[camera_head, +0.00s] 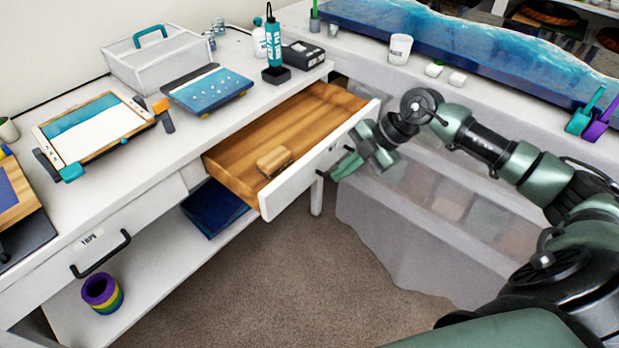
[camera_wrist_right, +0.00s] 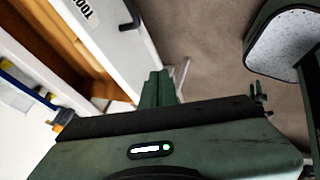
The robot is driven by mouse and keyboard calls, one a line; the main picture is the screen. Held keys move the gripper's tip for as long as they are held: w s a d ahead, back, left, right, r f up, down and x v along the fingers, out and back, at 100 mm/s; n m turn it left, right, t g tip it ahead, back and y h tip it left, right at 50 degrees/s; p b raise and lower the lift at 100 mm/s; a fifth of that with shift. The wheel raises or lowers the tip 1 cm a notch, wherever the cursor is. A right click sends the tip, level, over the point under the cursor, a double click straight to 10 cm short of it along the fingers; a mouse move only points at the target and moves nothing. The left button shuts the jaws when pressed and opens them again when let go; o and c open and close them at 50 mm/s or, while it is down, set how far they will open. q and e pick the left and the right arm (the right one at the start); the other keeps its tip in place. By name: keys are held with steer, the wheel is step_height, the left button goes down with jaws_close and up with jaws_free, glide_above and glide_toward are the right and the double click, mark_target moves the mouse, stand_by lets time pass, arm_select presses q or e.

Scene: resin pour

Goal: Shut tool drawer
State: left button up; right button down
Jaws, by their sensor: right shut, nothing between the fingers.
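The tool drawer (camera_head: 290,195) stands pulled out from the white bench in the head view, with a wooden inside and a small wooden block (camera_head: 274,160) in it. Its white front, with a dark handle, also shows in the right wrist view (camera_wrist_right: 112,45), with part of a "TOOL" label. My right gripper (camera_head: 336,177) is shut and empty, close to the drawer front near its handle. In the right wrist view its closed fingers (camera_wrist_right: 157,88) are beside the drawer front; I cannot tell whether they touch it. My left gripper is not in view.
A second drawer with a dark handle (camera_head: 100,254) is shut at the left. Below it a shelf holds tape rolls (camera_head: 102,293). The bench top carries a white toolbox (camera_head: 160,58) and a teal bottle (camera_head: 272,45). A sheet-draped table (camera_head: 450,190) stands at the right.

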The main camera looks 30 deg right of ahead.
mark_target(297, 190)
steer(key=shift+w+a+f+p, duration=0.8)
steer(key=shift+w+a+f, duration=1.9)
steer(key=shift+w+f, duration=0.2)
